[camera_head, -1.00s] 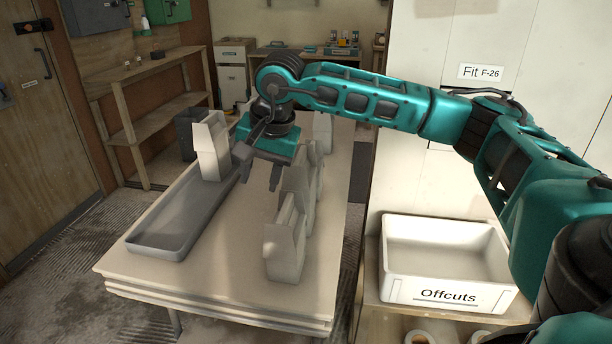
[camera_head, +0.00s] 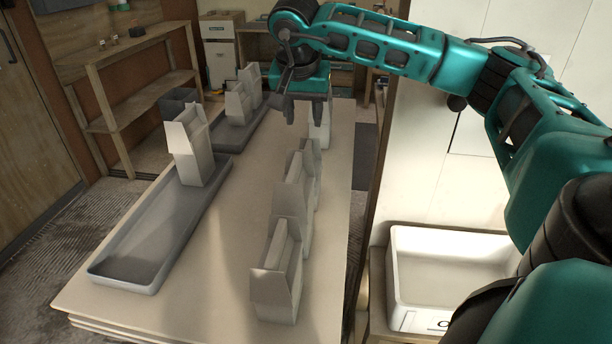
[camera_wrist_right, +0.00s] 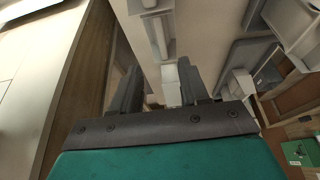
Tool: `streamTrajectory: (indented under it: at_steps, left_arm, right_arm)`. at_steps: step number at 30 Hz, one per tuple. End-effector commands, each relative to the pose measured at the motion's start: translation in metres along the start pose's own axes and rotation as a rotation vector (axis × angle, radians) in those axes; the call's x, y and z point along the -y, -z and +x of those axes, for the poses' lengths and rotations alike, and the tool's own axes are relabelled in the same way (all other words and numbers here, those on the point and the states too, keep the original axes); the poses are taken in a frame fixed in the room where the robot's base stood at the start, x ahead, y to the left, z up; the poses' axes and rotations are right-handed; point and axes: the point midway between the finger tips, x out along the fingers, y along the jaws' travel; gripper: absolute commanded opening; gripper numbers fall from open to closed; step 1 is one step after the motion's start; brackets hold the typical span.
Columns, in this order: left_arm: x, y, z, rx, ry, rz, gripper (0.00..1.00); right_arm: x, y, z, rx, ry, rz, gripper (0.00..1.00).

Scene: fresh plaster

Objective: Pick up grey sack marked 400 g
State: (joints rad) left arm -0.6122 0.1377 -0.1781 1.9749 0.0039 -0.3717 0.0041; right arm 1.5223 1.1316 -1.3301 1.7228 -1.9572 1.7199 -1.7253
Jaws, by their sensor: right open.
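Several pale grey sacks stand upright in a row on the table (camera_head: 235,225): a front one (camera_head: 275,278), one behind it (camera_head: 291,195), and others further back, partly hidden by each other. Another sack (camera_head: 193,150) stands in the near grey tray (camera_head: 135,240). No weight marking is readable, so I cannot tell which is the 400 g one. My right gripper (camera_head: 302,108) is over the far part of the table, beside the row's far sack (camera_head: 320,130). In the wrist view its fingers (camera_wrist_right: 160,92) are apart, with pale block shapes (camera_wrist_right: 172,82) beyond them. My left gripper is not visible.
A second grey tray (camera_head: 232,138) further back holds several sacks (camera_head: 240,100). A white bin (camera_head: 450,262) stands at the right. Wooden shelving (camera_head: 130,90) is at the left. The table between near tray and row is clear.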

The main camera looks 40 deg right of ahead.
Motion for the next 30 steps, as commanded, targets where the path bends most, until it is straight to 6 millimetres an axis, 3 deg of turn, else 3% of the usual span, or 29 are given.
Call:
streamTrajectory:
  at_steps: [3, 9, 16, 24, 30]
  left_arm:
    - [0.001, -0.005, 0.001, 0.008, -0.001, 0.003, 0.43]
    - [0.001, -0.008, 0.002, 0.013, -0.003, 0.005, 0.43]
    - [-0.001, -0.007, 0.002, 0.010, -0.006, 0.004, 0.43]
    - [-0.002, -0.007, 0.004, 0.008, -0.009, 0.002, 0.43]
    - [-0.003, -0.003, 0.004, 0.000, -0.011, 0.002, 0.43]
  right_arm:
    - [-0.001, -0.001, 0.025, 0.002, -0.006, 0.001, 0.45]
    - [-0.001, -0.001, 0.058, 0.002, -0.004, 0.000, 0.45]
    - [0.000, 0.000, 0.075, 0.001, -0.003, 0.000, 0.45]
    - [0.002, 0.002, 0.113, 0.000, -0.003, 0.000, 0.45]
    - [0.002, 0.002, 0.119, 0.000, -0.001, 0.000, 0.45]
